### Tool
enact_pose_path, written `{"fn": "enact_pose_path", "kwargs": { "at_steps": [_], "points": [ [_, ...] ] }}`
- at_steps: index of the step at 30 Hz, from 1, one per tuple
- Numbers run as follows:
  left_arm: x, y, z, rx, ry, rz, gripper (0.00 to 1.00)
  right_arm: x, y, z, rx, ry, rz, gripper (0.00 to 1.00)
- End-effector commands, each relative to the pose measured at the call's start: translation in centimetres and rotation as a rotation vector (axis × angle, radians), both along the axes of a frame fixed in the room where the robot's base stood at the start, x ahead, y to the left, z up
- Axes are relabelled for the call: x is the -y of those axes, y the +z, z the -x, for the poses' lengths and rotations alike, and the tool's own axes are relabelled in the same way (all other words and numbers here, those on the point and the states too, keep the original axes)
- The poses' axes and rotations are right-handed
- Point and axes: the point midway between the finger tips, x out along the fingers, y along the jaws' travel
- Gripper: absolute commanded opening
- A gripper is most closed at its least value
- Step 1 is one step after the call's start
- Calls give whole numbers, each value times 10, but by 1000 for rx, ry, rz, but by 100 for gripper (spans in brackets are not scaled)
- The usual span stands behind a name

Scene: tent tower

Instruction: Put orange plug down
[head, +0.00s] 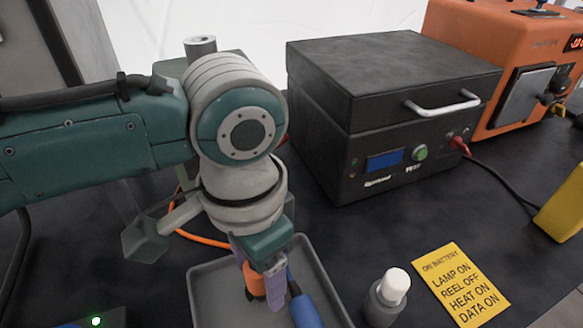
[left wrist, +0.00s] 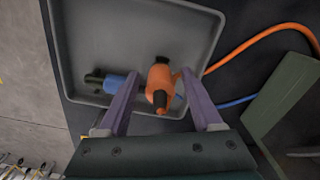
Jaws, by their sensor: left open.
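The orange plug (head: 254,283) is over the grey tray (head: 203,285), between the two purple fingers of my left gripper (head: 260,287). In the left wrist view the orange plug (left wrist: 160,82) sits between the open fingers (left wrist: 158,74), with gaps on both sides. Its dark tip points toward the tray's far side. The blue plug also shows at the tray's front in the head view (head: 305,311). My right gripper is not in view.
An orange cable (left wrist: 255,42) runs right from the tray. A black box with a handle (head: 390,110) and an orange machine (head: 490,50) stand behind.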

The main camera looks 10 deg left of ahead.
Motion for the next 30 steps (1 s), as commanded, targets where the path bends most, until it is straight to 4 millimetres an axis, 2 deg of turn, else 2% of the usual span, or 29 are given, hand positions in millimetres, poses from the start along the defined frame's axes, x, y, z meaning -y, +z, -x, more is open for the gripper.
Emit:
{"fn": "enact_pose_path", "kwargs": {
  "at_steps": [4, 7, 15, 21, 26, 30],
  "points": [
    [0, 5, -1, 1, 0, 0, 66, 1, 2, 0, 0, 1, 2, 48],
    [0, 19, -1, 3, -1, 1, 66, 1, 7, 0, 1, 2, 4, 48],
    [0, 79, -1, 4, 0, 2, 66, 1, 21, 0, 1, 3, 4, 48],
    [1, 112, -1, 1, 0, 2, 66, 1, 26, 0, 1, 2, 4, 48],
    [0, 123, -1, 1, 0, 1, 66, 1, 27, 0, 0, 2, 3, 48],
    [3, 121, 3, -1, -3, 12, 66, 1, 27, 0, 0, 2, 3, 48]
  ]
}}
